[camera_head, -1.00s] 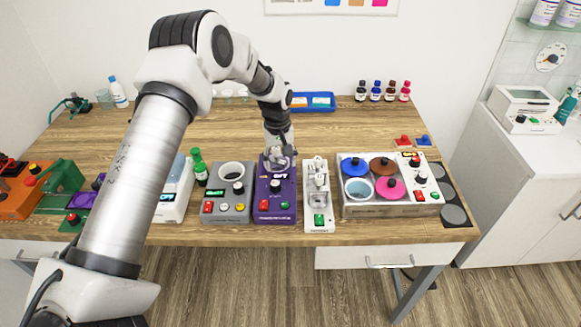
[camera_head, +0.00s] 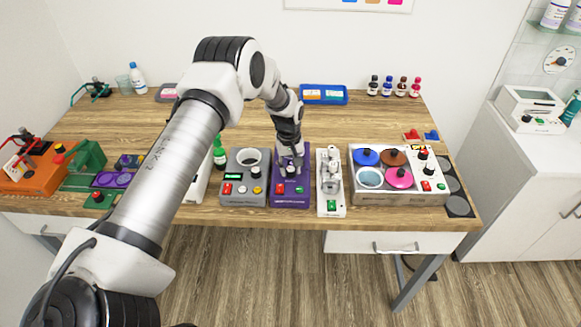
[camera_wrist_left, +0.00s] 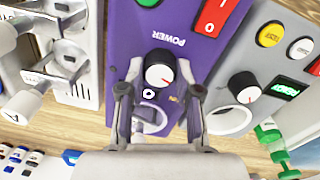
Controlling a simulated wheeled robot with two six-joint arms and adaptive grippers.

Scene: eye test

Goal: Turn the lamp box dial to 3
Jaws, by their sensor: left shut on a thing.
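A purple box (camera_head: 290,200) labelled POWER stands near the table's front edge; I cannot read the word lamp on it. It also fills the middle of the left wrist view (camera_wrist_left: 205,50). Its black dial (camera_wrist_left: 160,70) has a white top and a red pointer mark, which points toward the lower right of that view. A small 0 mark shows beside the dial; other marks are hidden or too small. My left gripper (camera_head: 290,163) comes down over the box, its fingers shut on the dial from both sides. My right gripper is not in view.
A grey box (camera_head: 243,195) with its own knob stands left of the purple box. A white device (camera_head: 330,205) with metal parts stands close on the right. Further right is a hotplate-like unit (camera_head: 400,198) with coloured discs. The table behind (camera_head: 370,120) is mostly clear.

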